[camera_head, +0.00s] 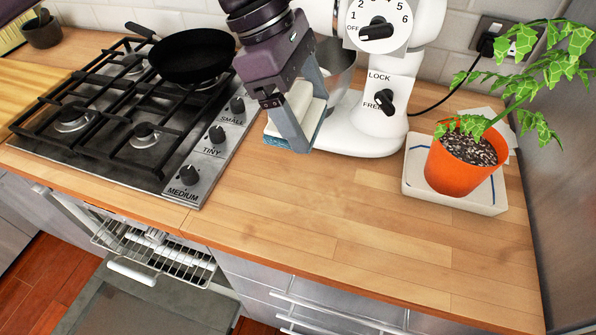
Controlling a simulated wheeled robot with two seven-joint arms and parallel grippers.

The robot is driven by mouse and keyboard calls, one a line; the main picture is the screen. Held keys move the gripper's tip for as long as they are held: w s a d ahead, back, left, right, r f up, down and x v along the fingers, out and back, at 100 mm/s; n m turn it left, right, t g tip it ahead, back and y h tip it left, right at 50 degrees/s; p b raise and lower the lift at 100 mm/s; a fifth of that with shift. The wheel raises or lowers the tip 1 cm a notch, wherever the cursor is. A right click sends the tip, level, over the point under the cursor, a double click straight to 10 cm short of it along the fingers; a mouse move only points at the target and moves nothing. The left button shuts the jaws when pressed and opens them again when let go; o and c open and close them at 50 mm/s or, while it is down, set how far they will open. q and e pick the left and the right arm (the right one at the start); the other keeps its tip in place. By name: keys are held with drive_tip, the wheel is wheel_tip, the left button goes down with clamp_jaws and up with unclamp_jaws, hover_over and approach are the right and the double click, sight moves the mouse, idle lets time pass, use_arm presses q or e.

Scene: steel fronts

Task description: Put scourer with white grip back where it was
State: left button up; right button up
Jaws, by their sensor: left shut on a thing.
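The scourer with white grip (298,101) has a pale white top and a blue underside (284,143). It is between the fingers of my left gripper (292,120), which is shut on it, just in front of the white stand mixer (372,125). The gripper and wrist hide part of the scourer. I cannot tell whether its blue side touches the wooden worktop (350,215) or hangs just above it. My right gripper is not in view.
A gas hob (150,130) with a black pan (192,54) stands to the left. An orange plant pot (462,168) sits on a white tray (455,200) at the right. The front middle worktop is clear. Below, a dishwasher door (150,308) hangs open.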

use_arm(q)
drive_tip(key=shift+w+f, duration=0.1)
drive_tip(key=shift+f, duration=0.1)
drive_tip(key=f, duration=0.9)
drive_tip(key=s+f, duration=0.1)
drive_tip(key=f, duration=0.4)
drive_tip(key=shift+f+p, duration=0.35)
drive_tip(key=shift+f, duration=0.25)
wheel_tip(320, 180, down, 3)
drive_tip(key=shift+f+p, duration=0.2)
drive_tip(key=shift+p, duration=0.1)
drive_tip(key=shift+f, duration=0.35)
drive_tip(key=o, duration=0.9)
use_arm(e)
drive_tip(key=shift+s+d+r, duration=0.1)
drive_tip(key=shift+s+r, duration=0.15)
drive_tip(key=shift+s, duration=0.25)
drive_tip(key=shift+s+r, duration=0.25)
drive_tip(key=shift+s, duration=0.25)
